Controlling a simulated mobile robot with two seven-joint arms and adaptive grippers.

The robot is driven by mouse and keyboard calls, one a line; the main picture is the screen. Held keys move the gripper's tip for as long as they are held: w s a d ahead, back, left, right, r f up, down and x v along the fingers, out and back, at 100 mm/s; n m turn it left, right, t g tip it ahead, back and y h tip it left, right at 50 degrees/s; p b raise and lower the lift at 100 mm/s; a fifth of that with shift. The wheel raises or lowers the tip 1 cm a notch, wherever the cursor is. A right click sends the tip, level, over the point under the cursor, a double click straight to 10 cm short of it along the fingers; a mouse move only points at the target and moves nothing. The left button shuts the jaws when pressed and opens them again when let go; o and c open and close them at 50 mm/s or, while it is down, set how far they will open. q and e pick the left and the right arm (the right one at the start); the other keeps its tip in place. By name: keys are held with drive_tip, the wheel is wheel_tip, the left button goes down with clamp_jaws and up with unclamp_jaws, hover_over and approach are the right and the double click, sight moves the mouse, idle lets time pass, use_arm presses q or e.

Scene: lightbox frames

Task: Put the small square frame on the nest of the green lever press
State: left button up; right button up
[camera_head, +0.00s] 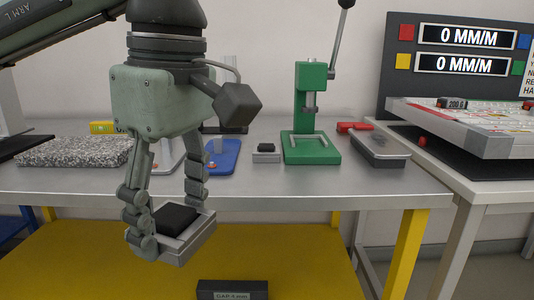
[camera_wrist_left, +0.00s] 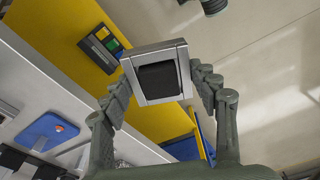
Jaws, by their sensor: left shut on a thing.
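A small square frame (camera_head: 194,240), light grey with a dark centre, is held by my left gripper (camera_head: 172,226) in front of the table's front edge, above the yellow shelf. In the left wrist view the frame (camera_wrist_left: 184,70) sits between the two fingers, which press on its opposite sides. The green lever press (camera_head: 302,100) stands on the table, to the right and behind the gripper, its lever raised up to the right. Its green base with the nest (camera_head: 312,157) looks empty and is apart from the frame. My right gripper is not in view.
A small grey block with a dark top (camera_head: 266,150) sits left of the press. A blue stand (camera_head: 222,160), a granite slab (camera_head: 75,151) and a grey tray (camera_head: 380,148) are also on the table. The table front before the press is clear.

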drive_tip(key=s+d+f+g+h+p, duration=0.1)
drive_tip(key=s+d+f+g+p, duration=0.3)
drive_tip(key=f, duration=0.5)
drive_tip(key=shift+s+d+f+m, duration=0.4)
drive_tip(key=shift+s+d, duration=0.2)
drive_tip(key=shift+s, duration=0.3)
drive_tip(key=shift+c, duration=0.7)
use_arm(q)
drive_tip(key=w+a+f+m, duration=0.4)
drive_tip(key=f+m, duration=0.3)
drive_tip(key=f, duration=0.3)
drive_tip(key=w+a+f+m+t+h, duration=0.1)
drive_tip(key=w+a+f+m, duration=0.3)
drive_tip(key=f, duration=0.6)
drive_tip(key=w+m, duration=0.2)
drive_tip(key=shift+a+f+m, duration=0.15)
drive_tip(key=shift+f+m, duration=0.15)
drive_tip(key=shift+m, duration=0.1)
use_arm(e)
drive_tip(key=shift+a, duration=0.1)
use_arm(q)
drive_tip(key=shift+w+a, duration=0.1)
drive_tip(key=shift+a, duration=0.05)
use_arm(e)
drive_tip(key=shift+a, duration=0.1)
